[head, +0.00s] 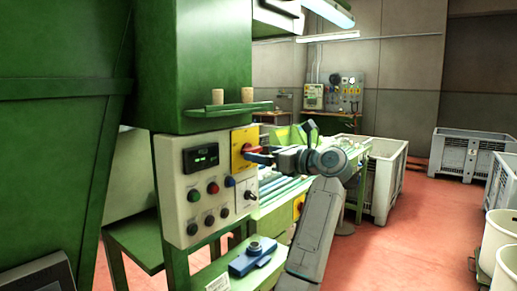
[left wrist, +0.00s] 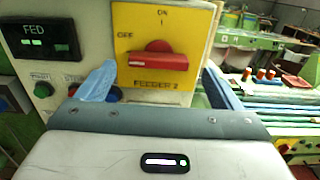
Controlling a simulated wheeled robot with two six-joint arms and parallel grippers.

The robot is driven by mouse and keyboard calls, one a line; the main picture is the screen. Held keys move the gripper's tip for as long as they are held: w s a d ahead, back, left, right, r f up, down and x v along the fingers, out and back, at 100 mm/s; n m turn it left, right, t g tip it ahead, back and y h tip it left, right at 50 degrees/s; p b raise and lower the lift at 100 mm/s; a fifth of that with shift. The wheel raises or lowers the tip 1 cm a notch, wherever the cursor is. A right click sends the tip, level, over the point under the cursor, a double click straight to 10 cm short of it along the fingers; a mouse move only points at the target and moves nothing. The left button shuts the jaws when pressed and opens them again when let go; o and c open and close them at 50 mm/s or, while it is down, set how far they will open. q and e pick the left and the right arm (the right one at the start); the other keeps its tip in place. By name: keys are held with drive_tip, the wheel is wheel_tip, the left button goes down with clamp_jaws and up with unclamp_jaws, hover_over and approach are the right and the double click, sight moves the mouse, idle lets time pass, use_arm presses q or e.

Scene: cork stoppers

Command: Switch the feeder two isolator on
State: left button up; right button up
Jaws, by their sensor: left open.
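The feeder two isolator (head: 243,139) is a yellow plate with a red rotary handle on the upper right of the pale control panel. In the left wrist view the isolator plate (left wrist: 127,20) reads OFF at left, ON at top and FEEDER 2 below. Its red handle (left wrist: 158,62) lies horizontal, not toward ON. My left gripper (head: 262,155) is open in front of the handle. Its blue fingers show on either side of the handle in the wrist view; I cannot tell whether they touch it. My right gripper is not in view.
The control panel (head: 170,190) also has a display (head: 201,157), several buttons and a black switch on a white plate (head: 247,196). Two corks (head: 217,97) stand on a green shelf above. A blue device (head: 252,258) sits below. Grey crates (head: 382,178) stand at right.

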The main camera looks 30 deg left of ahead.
sight(251, 150)
use_arm(q)
drive_tip(key=shift+a, duration=1.45)
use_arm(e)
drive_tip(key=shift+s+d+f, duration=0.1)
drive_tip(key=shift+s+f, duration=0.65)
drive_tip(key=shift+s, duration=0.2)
use_arm(q)
drive_tip(key=shift+c, duration=0.2)
drive_tip(key=c, duration=0.9)
drive_tip(key=shift+c, duration=0.2)
